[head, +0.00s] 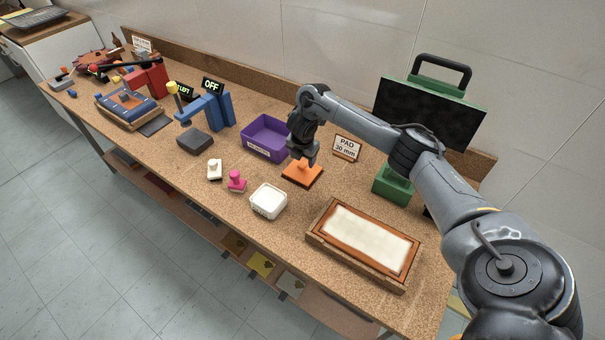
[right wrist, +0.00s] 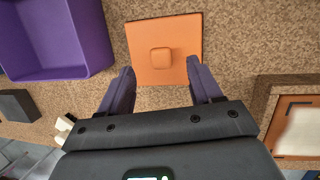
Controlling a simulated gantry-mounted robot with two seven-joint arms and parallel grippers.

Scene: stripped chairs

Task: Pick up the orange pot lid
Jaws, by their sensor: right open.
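The orange pot lid (head: 302,175) is a flat square plate with a small square knob, lying on the cork-coloured bench to the right of the purple bin. In the right wrist view the lid (right wrist: 145,61) is ahead of my fingers, with its knob near its middle. My right gripper (head: 304,158) is above the lid in the head view. In the right wrist view my right gripper (right wrist: 159,78) is open, its two dark fingers apart at the lid's near side, with nothing between the tips but the lid below. My left gripper is not in view.
The purple bin (head: 264,138) stands close left of the lid. A white tub (head: 268,201), a pink knobbed piece (head: 236,181) and a wood-framed tray (head: 341,263) are nearer the front edge. A small sign (head: 347,147) and a green block (head: 392,187) stand to the right.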

